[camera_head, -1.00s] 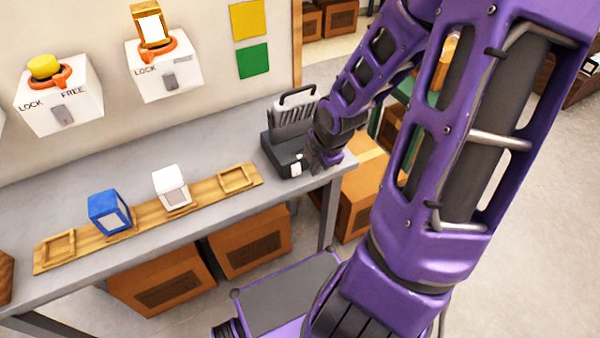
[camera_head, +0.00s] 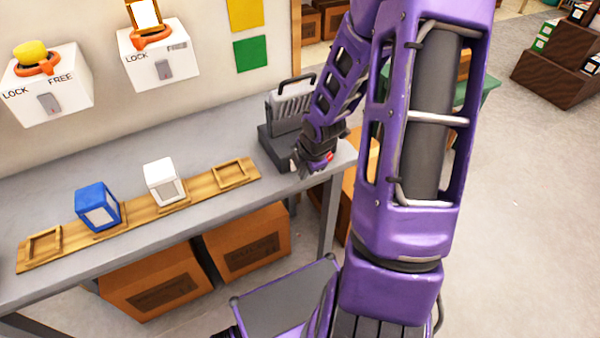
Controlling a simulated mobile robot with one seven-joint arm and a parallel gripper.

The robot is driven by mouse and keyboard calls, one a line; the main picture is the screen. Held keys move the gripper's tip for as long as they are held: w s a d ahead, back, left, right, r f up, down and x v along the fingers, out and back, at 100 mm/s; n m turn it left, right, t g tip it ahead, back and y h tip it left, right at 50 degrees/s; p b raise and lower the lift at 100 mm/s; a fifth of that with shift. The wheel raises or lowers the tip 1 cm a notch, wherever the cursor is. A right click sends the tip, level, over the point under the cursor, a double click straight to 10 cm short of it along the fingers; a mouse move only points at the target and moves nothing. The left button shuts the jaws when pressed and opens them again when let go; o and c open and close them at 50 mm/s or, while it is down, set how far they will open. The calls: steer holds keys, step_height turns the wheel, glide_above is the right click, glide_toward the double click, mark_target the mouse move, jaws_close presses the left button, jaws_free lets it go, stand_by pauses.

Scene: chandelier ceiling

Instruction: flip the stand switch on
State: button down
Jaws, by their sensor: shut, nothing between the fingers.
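The stand (camera_head: 273,147) is a dark grey base at the right end of the grey table. A lantern-like ribbed grey unit with a black handle (camera_head: 290,100) stands on it. My gripper (camera_head: 303,168) is at the stand's front right corner, pointing down and to the left, shut and empty. It covers the front face where the stand's small white switch sits, so the switch and its position are hidden now. I cannot tell whether the fingers touch it.
A wooden rack (camera_head: 135,216) on the table (camera_head: 215,132) holds a blue cube (camera_head: 97,205) and a white cube (camera_head: 163,181). Two white LOCK boxes (camera_head: 48,92) (camera_head: 158,58) are on the wall. Cardboard boxes (camera_head: 247,243) stand below the table.

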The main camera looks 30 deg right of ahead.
steer(key=shift+w, duration=1)
steer(key=shift+w, duration=0.25)
steer(key=shift+f, duration=0.2)
steer(key=shift+r, duration=0.15)
steer(key=shift+r+p, duration=0.7)
steer(key=shift+p, duration=0.3)
